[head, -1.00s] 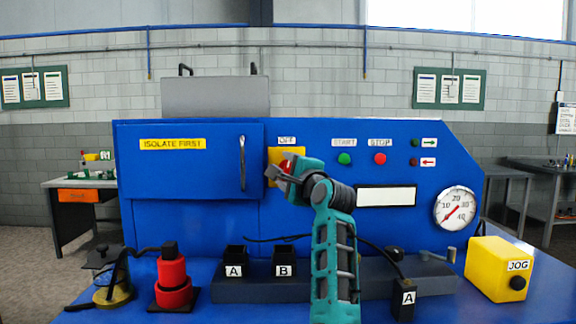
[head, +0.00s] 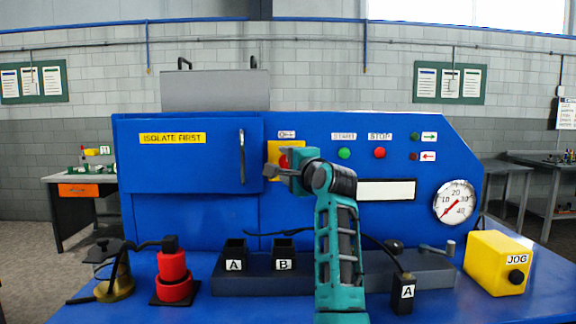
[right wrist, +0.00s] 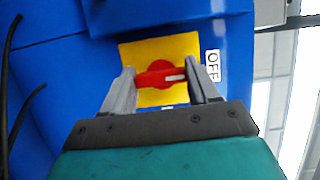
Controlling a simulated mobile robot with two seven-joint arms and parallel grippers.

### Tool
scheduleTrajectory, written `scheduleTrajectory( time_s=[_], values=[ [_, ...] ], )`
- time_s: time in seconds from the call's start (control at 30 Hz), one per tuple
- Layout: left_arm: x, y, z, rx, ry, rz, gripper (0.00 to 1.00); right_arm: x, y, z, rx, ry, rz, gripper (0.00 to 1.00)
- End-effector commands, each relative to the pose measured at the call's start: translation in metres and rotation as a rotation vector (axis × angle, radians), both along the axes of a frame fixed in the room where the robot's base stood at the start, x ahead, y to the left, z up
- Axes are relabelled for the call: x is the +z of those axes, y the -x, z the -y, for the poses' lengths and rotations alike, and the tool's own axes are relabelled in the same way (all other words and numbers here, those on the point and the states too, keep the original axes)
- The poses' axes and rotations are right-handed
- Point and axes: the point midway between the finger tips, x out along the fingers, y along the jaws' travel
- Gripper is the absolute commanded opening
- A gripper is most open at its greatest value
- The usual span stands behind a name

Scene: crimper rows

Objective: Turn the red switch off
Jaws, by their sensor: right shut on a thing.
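The red switch (right wrist: 160,74) is a rotary handle on a yellow plate (right wrist: 180,45) on the blue panel. An OFF label (right wrist: 212,66) stands beside the plate in the right wrist view. The handle's white mark lies at the end towards that label. My right gripper (right wrist: 161,84) is shut on the handle, one finger at each end. In the head view the right gripper (head: 274,172) is at the plate and hides much of the switch (head: 284,160). My left gripper is not in view.
A cabinet door with a handle (head: 242,158) is left of the switch. START (head: 344,153) and STOP (head: 380,153) buttons and a gauge (head: 455,203) are to the right. A red lamp-like stack (head: 172,275), black A and B blocks and a yellow JOG box (head: 495,262) stand below.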

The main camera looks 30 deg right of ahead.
Motion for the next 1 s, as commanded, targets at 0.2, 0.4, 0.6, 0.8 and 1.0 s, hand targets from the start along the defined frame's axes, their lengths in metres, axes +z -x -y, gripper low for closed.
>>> scheduleTrajectory(
  time_s=[0.2,0.4,0.6,0.8,1.0],
  values=[
    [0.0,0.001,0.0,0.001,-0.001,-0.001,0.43,0.001,0.0,0.001,-0.002,0.002,0.002,0.79],
    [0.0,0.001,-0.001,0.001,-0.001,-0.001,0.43,0.001,0.0,0.0,-0.001,0.001,0.001,0.85],
    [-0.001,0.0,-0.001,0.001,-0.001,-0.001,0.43,0.0,0.004,0.0,-0.001,0.001,0.002,0.85],
    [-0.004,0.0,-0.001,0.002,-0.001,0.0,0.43,-0.001,0.027,-0.004,-0.002,0.0,0.003,0.85],
    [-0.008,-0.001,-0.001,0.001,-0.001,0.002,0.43,0.0,0.065,-0.01,-0.002,0.002,0.004,0.85]
  ],
)
